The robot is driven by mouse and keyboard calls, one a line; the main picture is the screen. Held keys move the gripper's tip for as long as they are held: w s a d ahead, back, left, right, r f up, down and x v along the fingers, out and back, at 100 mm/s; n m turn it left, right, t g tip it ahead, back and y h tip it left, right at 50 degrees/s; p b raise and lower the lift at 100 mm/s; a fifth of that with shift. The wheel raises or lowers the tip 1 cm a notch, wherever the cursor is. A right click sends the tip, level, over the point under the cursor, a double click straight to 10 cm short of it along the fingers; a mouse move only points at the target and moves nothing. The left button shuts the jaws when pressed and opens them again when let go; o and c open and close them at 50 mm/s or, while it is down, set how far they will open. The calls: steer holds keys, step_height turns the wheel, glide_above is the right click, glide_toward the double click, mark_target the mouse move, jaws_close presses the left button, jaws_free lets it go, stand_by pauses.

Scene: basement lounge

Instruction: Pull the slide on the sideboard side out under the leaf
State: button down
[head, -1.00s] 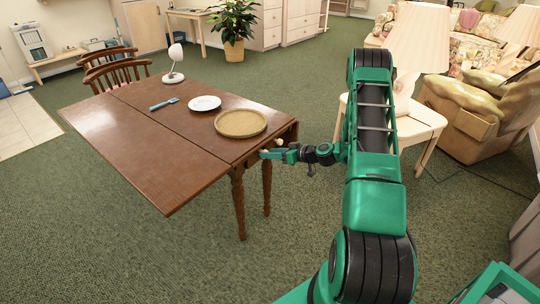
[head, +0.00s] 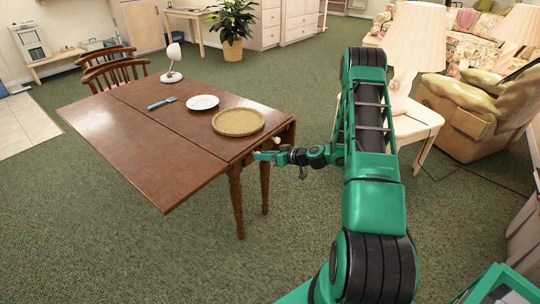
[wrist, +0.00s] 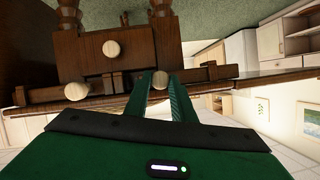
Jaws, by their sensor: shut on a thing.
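The wooden table (head: 165,121) has a leaf (head: 130,150) raised level on its near left side. My gripper (head: 262,156) is at the table's end, below the top. In the wrist view, my gripper (wrist: 160,92) is shut with a round pale knob (wrist: 160,80) between its fingers. This knob is at the inner end of a wooden slide bar (wrist: 208,74) on the right. A second bar (wrist: 42,96) with its own knob (wrist: 76,91) lies to the left. A third knob (wrist: 111,48) is on the panel between them. The slide's far extent under the top is hidden.
Turned table legs (head: 237,200) stand close to my gripper. A lamp-bearing side table (head: 415,128) is on the right. Carpet in front is open.

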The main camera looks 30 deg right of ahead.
steer(key=s+a, duration=0.4)
steer(key=a, duration=0.7)
steer(key=shift+s+a, duration=0.15)
steer(key=shift+a, duration=0.05)
steer(key=c, duration=1.6)
jaws_free()
steer(key=shift+a, duration=0.1)
steer(key=shift+o, duration=0.4)
steer(key=v, duration=1)
steer(key=shift+s+d, duration=0.25)
steer(key=shift+d, duration=0.05)
